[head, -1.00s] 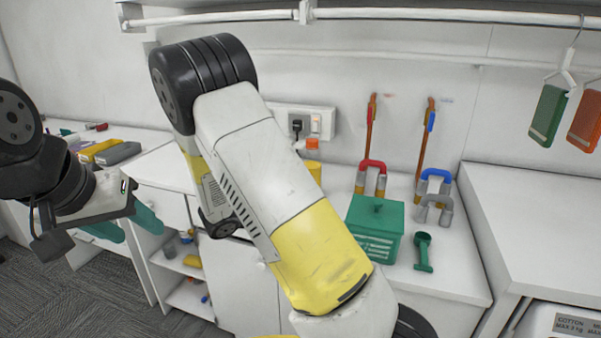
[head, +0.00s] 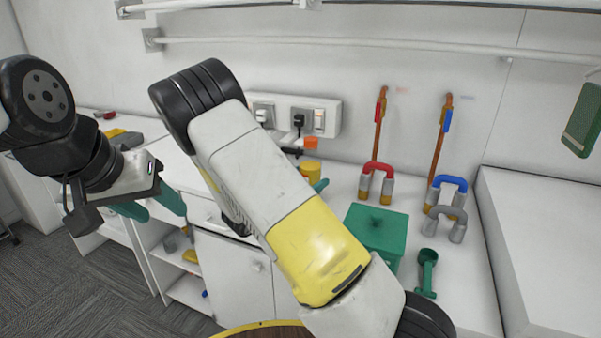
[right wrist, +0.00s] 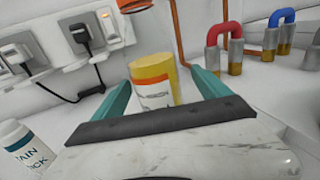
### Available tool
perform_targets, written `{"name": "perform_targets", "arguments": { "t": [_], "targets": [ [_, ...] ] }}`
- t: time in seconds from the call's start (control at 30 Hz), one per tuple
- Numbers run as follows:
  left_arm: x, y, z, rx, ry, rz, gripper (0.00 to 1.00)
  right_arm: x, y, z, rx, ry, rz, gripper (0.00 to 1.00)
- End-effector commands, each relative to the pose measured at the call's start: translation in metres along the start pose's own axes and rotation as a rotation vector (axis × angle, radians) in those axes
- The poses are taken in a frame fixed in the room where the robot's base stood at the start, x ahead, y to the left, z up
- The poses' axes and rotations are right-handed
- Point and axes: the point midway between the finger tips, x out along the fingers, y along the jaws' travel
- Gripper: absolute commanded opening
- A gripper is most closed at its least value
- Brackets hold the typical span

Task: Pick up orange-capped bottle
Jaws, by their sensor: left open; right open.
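A yellow cylindrical bottle (right wrist: 153,68) with an orange-and-white label stands upright in the right wrist view. An orange piece (right wrist: 135,5) shows above it, cut by the frame edge; I cannot tell whether it is the bottle's cap. In the head view the yellow bottle (head: 311,169) and orange piece (head: 311,142) show beside my arm. My right gripper (right wrist: 165,82) is open, its teal fingers either side of the bottle in the picture; contact is unclear. In the head view my arm mostly hides this gripper. My left gripper (head: 150,205) is open and empty at the left.
A white bottle (right wrist: 24,150) with dark lettering is at lower left in the right wrist view. Wall sockets (head: 300,115) with plugs and a cable are behind.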

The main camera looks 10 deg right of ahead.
Motion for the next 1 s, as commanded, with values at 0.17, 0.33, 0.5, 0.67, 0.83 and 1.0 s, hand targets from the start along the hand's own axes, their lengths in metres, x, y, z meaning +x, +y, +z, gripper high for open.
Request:
{"name": "perform_targets", "arguments": {
  "t": [0.17,0.33,0.5,0.67,0.83,1.0],
  "targets": [
    [0.000,0.000,0.000,0.000,0.000,0.000,0.50,0.023,0.004,0.002,0.001,-0.001,-0.003,0.86],
    [0.000,0.000,0.000,0.000,0.000,0.000,0.50,0.046,0.005,0.002,-0.001,0.000,-0.002,0.86],
    [0.000,0.000,0.000,0.000,0.000,0.000,0.50,0.049,0.005,0.002,-0.001,0.000,0.000,0.86],
    [0.000,0.000,0.000,0.000,0.000,0.000,0.50,0.048,0.005,0.002,0.000,0.000,-0.001,0.69],
    [0.000,0.000,0.000,0.000,0.000,0.000,0.50,0.048,0.005,0.003,0.000,0.000,-0.001,0.35],
    [0.000,0.000,0.000,0.000,0.000,0.000,0.50,0.048,0.005,0.002,0.000,0.000,0.000,0.02]
  ]
}}
